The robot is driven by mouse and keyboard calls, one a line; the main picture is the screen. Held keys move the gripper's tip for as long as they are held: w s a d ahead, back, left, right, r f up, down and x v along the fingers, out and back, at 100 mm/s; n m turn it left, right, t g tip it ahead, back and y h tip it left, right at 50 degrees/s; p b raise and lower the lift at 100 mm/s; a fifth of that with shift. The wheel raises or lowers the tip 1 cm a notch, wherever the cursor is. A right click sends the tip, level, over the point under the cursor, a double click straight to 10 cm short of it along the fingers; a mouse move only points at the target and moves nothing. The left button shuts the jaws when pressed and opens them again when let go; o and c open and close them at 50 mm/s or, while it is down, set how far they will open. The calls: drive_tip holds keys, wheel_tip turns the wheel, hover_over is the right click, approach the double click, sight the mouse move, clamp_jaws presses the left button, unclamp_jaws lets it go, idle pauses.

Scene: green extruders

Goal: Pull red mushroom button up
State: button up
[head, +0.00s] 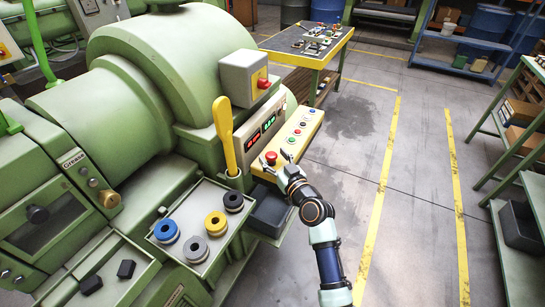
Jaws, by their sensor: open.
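The red mushroom button (271,157) sits at the near left end of the sloped yellow control panel (298,134) on the green machine. My gripper (276,162) is open at the panel's near end, with its fingers close around or just beside the button. I cannot tell whether they touch it. My arm reaches in from the lower right. Another red button (263,83) is on a grey box (243,77) higher up on the machine.
A yellow lever (224,130) stands upright left of the panel. A tray (176,251) holding several coloured spools is below it. A grey bin (270,214) sits under the panel, near my arm. The floor at right is clear up to the shelves.

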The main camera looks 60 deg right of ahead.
drive_tip(key=shift+x, duration=0.85)
